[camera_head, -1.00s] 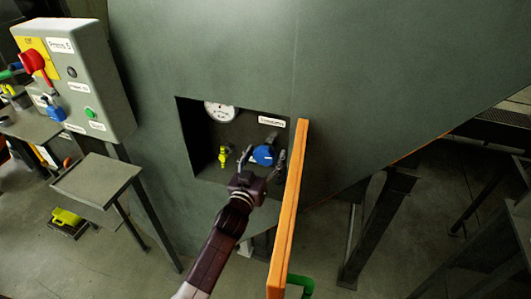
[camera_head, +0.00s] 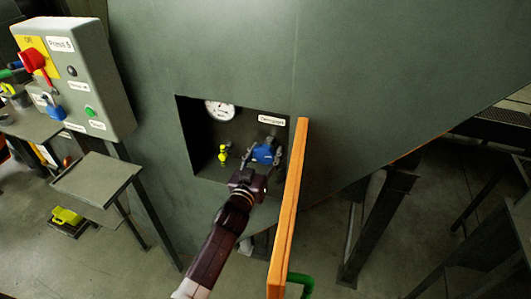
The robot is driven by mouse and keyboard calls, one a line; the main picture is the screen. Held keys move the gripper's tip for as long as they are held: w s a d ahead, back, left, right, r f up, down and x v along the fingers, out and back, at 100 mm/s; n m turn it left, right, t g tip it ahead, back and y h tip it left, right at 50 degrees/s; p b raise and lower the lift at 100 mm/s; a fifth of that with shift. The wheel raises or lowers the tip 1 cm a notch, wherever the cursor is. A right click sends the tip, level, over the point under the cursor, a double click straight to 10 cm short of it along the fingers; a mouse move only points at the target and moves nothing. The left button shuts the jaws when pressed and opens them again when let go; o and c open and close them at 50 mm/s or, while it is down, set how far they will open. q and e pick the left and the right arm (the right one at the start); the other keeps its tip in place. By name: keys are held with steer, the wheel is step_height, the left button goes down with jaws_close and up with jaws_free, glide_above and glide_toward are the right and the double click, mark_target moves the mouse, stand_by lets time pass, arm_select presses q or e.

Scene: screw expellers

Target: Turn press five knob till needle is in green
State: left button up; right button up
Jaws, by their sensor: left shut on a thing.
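A blue knob (camera_head: 263,153) sits inside a square recess in the large grey-green press body (camera_head: 350,80). My left gripper (camera_head: 264,160) reaches up to it from below, with its fingers on either side of the knob, shut on it. A round white gauge (camera_head: 220,110) shows at the recess's upper left, its top cut off by the recess edge. Its needle and any green zone are too small to read. A white label (camera_head: 271,120) is above the knob. My right gripper is not in view.
A small yellow valve (camera_head: 223,154) is left of the knob. An orange post (camera_head: 289,210) stands close to the right of my left gripper.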

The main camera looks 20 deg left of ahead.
arm_select(q)
steer(key=m, duration=0.4)
steer(key=shift+m, duration=0.3)
steer(key=shift+a+m+b, duration=0.1)
steer(key=shift+m+b, duration=0.3)
steer(key=shift+m, duration=1.5)
steer(key=o, duration=1.2)
steer(key=shift+s, duration=0.1)
steer(key=s, duration=1.1)
steer(key=shift+s+a, duration=0.2)
steer(key=shift+s, duration=0.2)
